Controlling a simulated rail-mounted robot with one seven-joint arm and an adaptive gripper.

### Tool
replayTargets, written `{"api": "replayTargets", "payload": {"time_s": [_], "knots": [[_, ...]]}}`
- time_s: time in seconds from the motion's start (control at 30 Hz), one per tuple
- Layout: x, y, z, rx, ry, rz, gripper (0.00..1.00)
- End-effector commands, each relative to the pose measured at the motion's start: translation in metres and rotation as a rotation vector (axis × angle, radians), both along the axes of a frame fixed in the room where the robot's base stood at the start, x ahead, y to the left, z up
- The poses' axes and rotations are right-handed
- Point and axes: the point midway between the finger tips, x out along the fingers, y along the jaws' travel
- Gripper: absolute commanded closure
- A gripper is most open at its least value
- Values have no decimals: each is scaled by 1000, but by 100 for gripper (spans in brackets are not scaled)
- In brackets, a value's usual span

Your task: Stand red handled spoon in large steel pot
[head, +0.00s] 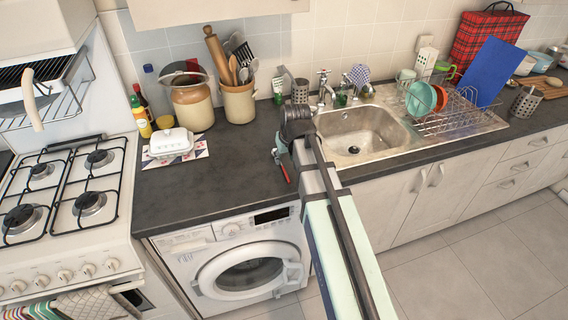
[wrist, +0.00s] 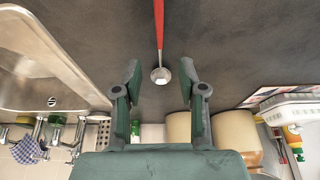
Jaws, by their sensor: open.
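The red handled spoon (head: 285,172) lies on the dark counter near its front edge, beside the sink. In the wrist view its red handle (wrist: 159,25) runs to the top edge and its steel bowl lies between my fingertips in the picture. My gripper (head: 281,148) is open and empty, pointing down over the counter by the spoon. Both green fingers show apart in the wrist view (wrist: 160,75). I cannot tell how high they are above the counter. I cannot clearly make out a large steel pot in either view.
The steel sink (head: 360,135) is right of my gripper, with a dish rack (head: 440,105) beyond. A utensil crock (head: 239,102), a large crock (head: 193,105) and a white butter dish (head: 171,143) stand left. The counter's front left is clear.

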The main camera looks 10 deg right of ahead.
Motion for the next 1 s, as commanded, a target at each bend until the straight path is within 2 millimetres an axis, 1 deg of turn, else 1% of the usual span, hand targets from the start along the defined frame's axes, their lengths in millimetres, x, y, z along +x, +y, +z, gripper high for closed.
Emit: {"api": "replayTargets", "payload": {"time_s": [0.03, 0.2, 0.3, 0.43, 0.6, 1.0], "knots": [[-4, -1, 8, 0, -3, 0, 59], [-12, -2, 33, 0, -3, 0, 59], [-16, -2, 45, 0, -2, 0, 59], [-20, -3, 57, 0, -1, 0, 59], [-23, -3, 64, 0, 0, 0, 59], [-24, -3, 65, 0, 1, 0, 59]]}}
